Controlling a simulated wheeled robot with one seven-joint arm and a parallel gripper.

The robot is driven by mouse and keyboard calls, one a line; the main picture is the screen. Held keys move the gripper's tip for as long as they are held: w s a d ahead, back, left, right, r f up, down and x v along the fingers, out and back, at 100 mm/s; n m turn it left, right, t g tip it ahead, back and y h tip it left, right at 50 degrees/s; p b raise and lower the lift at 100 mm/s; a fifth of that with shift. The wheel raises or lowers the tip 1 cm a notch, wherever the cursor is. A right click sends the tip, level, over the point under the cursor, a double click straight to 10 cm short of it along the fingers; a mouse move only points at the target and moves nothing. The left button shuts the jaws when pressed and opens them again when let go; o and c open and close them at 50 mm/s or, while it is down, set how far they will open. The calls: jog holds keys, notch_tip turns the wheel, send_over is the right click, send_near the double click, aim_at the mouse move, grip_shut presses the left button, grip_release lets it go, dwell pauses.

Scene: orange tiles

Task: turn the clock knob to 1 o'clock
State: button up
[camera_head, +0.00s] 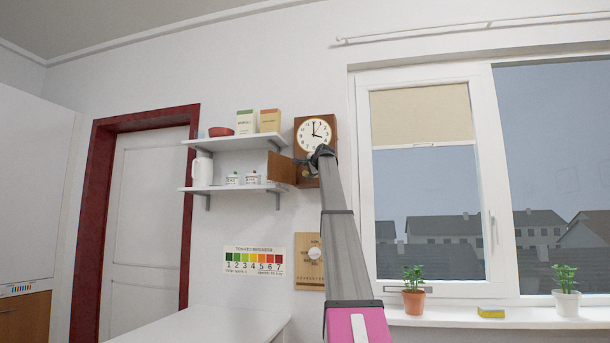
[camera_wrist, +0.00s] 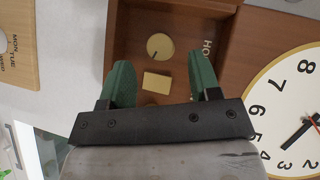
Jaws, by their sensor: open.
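A wooden wall clock (camera_head: 314,134) with a round cream face hangs left of the window. One hand points straight up and another points right, near 3 or 4. Its face (camera_wrist: 285,95) shows partly at the right of the wrist view. Below the face is an open compartment (camera_wrist: 130,20). Inside it is a round yellowish knob (camera_wrist: 159,46) with a dark line, and a yellow square (camera_wrist: 156,82). My gripper (camera_wrist: 162,75) is open and empty, its green fingers left and right of the knob's line. I cannot tell the depth gap. In the head view my gripper (camera_head: 312,162) hides most of the compartment.
The compartment's wooden door (camera_head: 281,168) stands open to the left, close to the shelves (camera_head: 232,142) holding boxes, a red bowl, a jug and jars. A wooden dial board (camera_head: 309,275) hangs below. The window (camera_head: 425,180) is at the right.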

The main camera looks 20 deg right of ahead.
aim_at(305, 173)
jog(key=x, duration=0.4)
jog(key=shift+w, duration=0.1)
jog(key=shift+c, duration=0.3)
jog(key=c, duration=0.9)
jog(key=shift+o, duration=0.2)
jog(key=n+g+h, duration=0.2)
jog(key=n+g, duration=0.1)
jog(key=shift+r, duration=0.15)
jog(key=n+g+h, duration=0.2)
jog(key=n+h, duration=0.1)
jog(key=shift+a+g, duration=0.15)
jog(key=shift+g, duration=0.25)
